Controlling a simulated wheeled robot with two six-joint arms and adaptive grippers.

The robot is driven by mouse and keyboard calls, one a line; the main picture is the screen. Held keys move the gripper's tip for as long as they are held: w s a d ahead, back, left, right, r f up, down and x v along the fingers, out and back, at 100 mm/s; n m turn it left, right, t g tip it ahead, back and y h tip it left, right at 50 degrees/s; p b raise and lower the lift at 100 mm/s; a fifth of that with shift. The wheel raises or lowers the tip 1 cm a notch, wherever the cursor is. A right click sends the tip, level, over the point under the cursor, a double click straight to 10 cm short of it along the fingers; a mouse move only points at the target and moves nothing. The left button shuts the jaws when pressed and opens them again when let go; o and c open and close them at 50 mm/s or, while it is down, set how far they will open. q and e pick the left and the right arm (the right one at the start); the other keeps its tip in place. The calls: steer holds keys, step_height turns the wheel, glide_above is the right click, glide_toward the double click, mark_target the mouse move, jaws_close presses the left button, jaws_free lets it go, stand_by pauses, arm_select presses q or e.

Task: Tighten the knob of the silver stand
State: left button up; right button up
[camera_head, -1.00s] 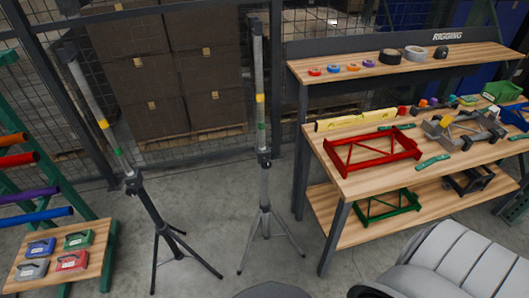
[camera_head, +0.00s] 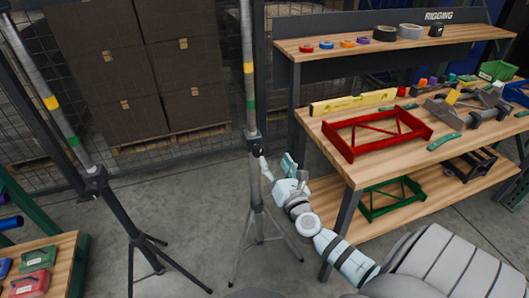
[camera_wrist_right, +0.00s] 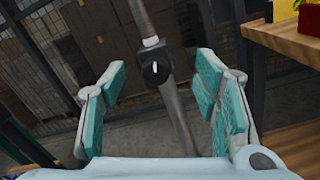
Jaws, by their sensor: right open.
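The silver stand (camera_head: 257,185) stands upright on its tripod legs, left of the workbench. Its dark collar (camera_head: 253,142) sits partway up the pole, below the yellow and green bands. My right gripper (camera_head: 277,165) is just right of the collar, open and empty. In the right wrist view the black knob (camera_wrist_right: 155,70), with a white mark on its face, shows between the spread teal finger pads (camera_wrist_right: 162,85). The knob is ahead of the pads and none visibly touches it. My left gripper is out of view.
A darker stand (camera_head: 122,210) is to the left. The workbench (camera_head: 345,170), with a red frame (camera_head: 378,133) on top and a green frame (camera_head: 391,198) below, is close on the right. A mesh fence and stacked boxes are behind.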

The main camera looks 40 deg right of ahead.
mark_target(260, 152)
steer(key=w, duration=0.5)
steer(key=w+d+f+b, duration=0.1)
steer(key=w, duration=0.2)
steer(key=w+f, duration=0.1)
steer(key=w, duration=0.1)
steer(key=shift+w+f+g, duration=0.3)
steer(key=shift+f, duration=0.05)
steer(key=shift+w+d+f, duration=0.15)
steer(key=shift+w+f, duration=0.15)
steer(key=shift+w, duration=0.15)
steer(key=shift+w+d+f, duration=0.15)
steer(key=shift+w+f, duration=0.1)
steer(key=shift+w, duration=0.2)
steer(key=shift+s+r, duration=0.2)
steer(key=shift+s, duration=0.1)
steer(key=shift+s+r, duration=0.55)
steer(key=shift+s, duration=0.25)
steer(key=c, duration=1)
steer(key=shift+c, duration=0.9)
steer(key=shift+w, duration=0.1)
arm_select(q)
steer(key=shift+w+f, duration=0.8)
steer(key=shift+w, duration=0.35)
arm_select(e)
steer(key=shift+f, duration=0.1)
